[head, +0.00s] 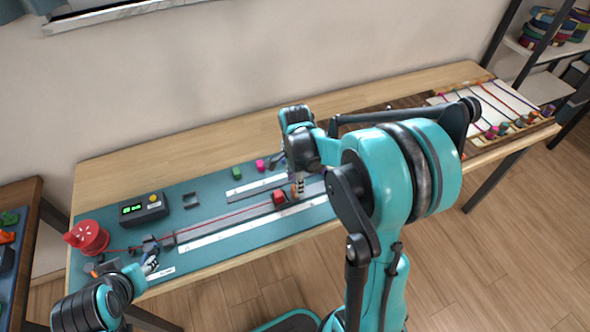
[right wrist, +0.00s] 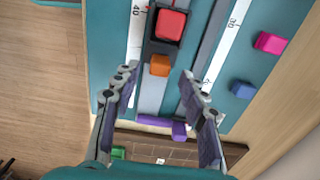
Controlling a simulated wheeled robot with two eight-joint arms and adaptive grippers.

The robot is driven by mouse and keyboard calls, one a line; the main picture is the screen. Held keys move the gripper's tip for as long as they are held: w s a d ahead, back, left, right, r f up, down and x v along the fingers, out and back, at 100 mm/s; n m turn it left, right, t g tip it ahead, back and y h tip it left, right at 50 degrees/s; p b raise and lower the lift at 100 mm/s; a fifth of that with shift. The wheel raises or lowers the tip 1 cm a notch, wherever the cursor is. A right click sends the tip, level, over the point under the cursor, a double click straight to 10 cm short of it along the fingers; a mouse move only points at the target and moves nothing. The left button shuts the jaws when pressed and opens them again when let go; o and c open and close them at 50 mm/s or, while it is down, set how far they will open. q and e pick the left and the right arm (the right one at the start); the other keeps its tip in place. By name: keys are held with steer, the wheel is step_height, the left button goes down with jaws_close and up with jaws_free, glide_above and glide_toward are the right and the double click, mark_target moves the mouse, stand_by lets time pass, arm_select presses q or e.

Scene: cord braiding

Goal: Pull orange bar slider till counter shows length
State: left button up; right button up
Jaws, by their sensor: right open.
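The orange bar (right wrist: 160,65) sits on the track slider, next to a red block (right wrist: 171,24) on its dark carriage. In the head view the red block (head: 279,198) shows at the end of a red cord, and the orange bar is mostly hidden by my gripper. My right gripper (right wrist: 159,71) is open, pointing down, with the orange bar between its fingertips or just beyond them. The counter (head: 144,208) has a green lit display, too small to read. My left gripper (head: 151,254) is near the cord by the spool; its jaw state is unclear.
A red spool (head: 88,238) stands at the mat's left. White rulers (head: 235,232) flank the track. Green (head: 237,173) and pink (head: 260,165) blocks lie behind it; a blue block (right wrist: 243,90) and purple bar (right wrist: 155,121) show in the wrist view. A board of colored cords (head: 490,105) is far right.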

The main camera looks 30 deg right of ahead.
step_height(320, 180, up, 8)
steer(key=shift+f, duration=0.2)
stand_by(0.4)
steer(key=s+a+r+n+t, duration=0.1)
steer(key=s+a+n+t, duration=0.2)
steer(key=s+n, duration=0.3)
steer(key=s+a+r+n+t, duration=0.2)
steer(key=s+a+n+t, duration=0.2)
steer(key=n, duration=0.9)
steer(key=shift+s+a, duration=0.7)
steer(key=shift+s, duration=0.35)
